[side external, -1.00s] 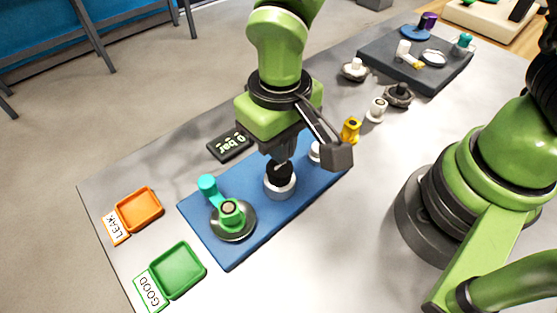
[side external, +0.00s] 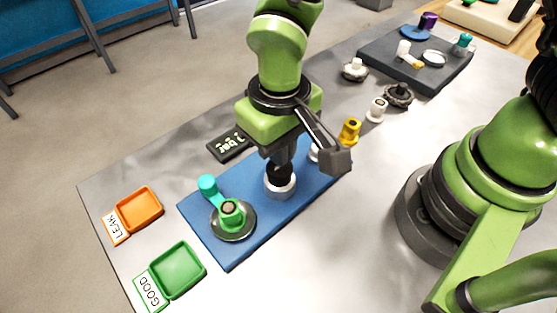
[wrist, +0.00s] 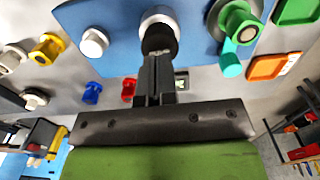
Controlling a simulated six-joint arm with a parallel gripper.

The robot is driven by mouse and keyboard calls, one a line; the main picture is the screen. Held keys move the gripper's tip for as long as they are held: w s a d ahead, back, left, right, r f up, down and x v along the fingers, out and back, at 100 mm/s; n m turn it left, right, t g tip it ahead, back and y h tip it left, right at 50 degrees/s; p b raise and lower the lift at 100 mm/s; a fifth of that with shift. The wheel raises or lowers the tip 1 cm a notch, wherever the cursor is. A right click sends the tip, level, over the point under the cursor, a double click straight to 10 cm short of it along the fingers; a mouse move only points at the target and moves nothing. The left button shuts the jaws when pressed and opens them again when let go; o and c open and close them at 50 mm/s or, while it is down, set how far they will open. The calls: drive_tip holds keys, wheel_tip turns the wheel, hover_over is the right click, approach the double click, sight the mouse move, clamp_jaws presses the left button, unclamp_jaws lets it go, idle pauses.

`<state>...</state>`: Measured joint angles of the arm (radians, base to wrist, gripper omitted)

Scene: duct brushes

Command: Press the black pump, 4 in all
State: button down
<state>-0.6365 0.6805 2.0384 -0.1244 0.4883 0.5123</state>
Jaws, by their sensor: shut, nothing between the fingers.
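The black pump (side external: 280,174) stands upright in a white ring-shaped base on the blue board (side external: 232,254). My gripper (side external: 281,160) is shut and empty, pointing down directly over the pump. Its fingertips appear to be on the pump's top. In the wrist view, the shut fingers (wrist: 157,62) overlap the black pump (wrist: 158,38), with its white base (wrist: 159,18) beyond. A dark gauge display (side external: 230,145) behind the board reads in bar; its digit is hard to read.
A green valve with a teal handle (side external: 208,186) is on the board's left part. An orange LEAK tray (side external: 140,209) and a green GOOD tray (side external: 178,270) lie farther left. A yellow fitting (side external: 349,131) and white fitting (side external: 377,109) stand right of the board.

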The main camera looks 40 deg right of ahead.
drive_tip(key=shift+f, duration=1.65)
drive_tip(key=shift+r, duration=1.4)
drive_tip(key=shift+f, duration=1.4)
drive_tip(key=shift+r, duration=1.4)
drive_tip(key=shift+f, duration=0.1)
